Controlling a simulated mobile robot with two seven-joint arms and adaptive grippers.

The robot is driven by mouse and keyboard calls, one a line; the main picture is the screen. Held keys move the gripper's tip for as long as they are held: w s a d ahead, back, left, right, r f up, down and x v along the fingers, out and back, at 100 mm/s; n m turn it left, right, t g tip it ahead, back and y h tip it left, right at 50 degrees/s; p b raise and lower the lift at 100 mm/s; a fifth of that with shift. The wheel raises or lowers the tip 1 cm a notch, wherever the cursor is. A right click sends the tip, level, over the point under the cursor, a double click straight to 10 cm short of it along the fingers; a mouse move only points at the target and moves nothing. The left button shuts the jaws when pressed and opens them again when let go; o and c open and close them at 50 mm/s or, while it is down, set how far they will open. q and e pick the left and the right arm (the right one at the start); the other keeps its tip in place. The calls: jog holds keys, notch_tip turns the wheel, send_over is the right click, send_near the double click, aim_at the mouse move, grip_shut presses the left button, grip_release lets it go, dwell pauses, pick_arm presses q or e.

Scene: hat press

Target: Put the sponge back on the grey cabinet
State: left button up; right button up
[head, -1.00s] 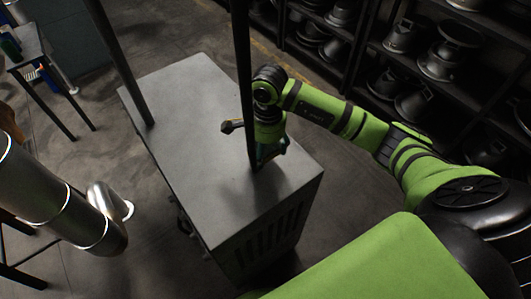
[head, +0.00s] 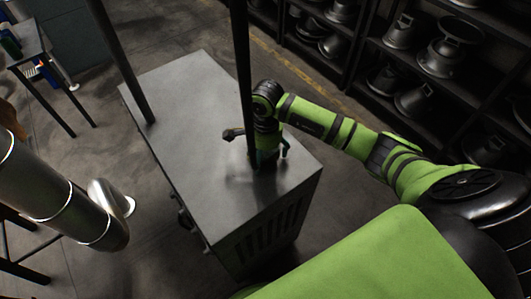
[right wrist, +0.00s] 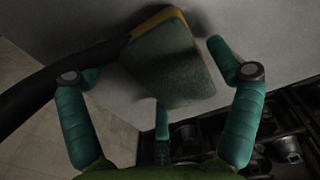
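The grey cabinet (head: 190,120) stands in the middle of the head view, its flat top mostly bare. My right gripper (head: 266,160) points down over the near right part of the top, beside a dark upright post. In the right wrist view its teal fingers (right wrist: 160,75) are spread open. The sponge (right wrist: 168,62), green with a yellow layer, lies between and beyond them at the cabinet top, with a visible gap to the right finger. I cannot tell whether it rests flat. In the head view the sponge is hidden or too small to make out. My left gripper is not in view.
Two dark posts rise by the cabinet; one (head: 243,80) is close to my right gripper and also shows in the wrist view (right wrist: 50,85). Shelves with dark metal hat forms (head: 440,60) stand at the back right. A shiny metal pipe (head: 60,200) is at the left.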

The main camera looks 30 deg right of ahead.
aim_at(266, 154)
jog(key=shift+r, duration=0.1)
jog(key=shift+r, duration=0.2)
notch_tip(266, 154, up, 12)
jog(key=b, duration=0.2)
jog(key=shift+b, duration=0.35)
jog(key=shift+f, duration=0.1)
